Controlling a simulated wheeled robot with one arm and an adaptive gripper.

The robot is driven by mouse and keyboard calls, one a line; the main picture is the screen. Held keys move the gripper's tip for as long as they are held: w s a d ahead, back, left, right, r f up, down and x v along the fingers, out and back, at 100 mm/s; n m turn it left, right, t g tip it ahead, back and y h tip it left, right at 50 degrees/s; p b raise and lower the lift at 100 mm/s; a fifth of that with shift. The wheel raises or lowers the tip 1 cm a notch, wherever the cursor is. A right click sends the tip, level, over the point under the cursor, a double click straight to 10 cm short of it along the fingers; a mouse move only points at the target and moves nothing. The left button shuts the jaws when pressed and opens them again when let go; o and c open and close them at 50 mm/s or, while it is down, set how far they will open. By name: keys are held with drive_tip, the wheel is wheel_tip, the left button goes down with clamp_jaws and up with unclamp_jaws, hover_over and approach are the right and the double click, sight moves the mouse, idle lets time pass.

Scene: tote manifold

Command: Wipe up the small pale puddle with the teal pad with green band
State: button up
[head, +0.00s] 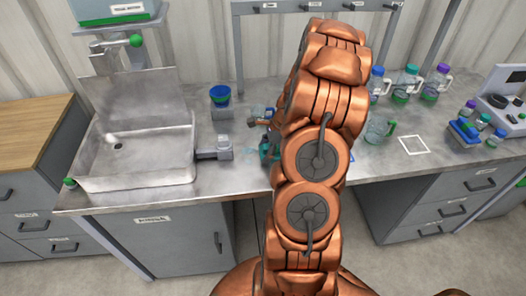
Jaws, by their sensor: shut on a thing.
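My own copper arm stands in the middle of the head view and hides most of my gripper (257,122); only a small part shows past the arm's left edge, low over the counter. A bit of teal (265,151) shows just below it and looks like the teal pad in the jaws. The green band cannot be made out.
The grey counter (240,185) has a steel sink (135,180) at left. A white square outline (414,145) is clear.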

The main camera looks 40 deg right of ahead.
drive_tip(key=shift+r, duration=0.1)
drive_tip(key=shift+r+p, duration=1.2)
drive_tip(key=shift+r, duration=1.75)
drive_tip(key=shift+r+p, duration=0.6)
drive_tip(key=shift+r, duration=0.9)
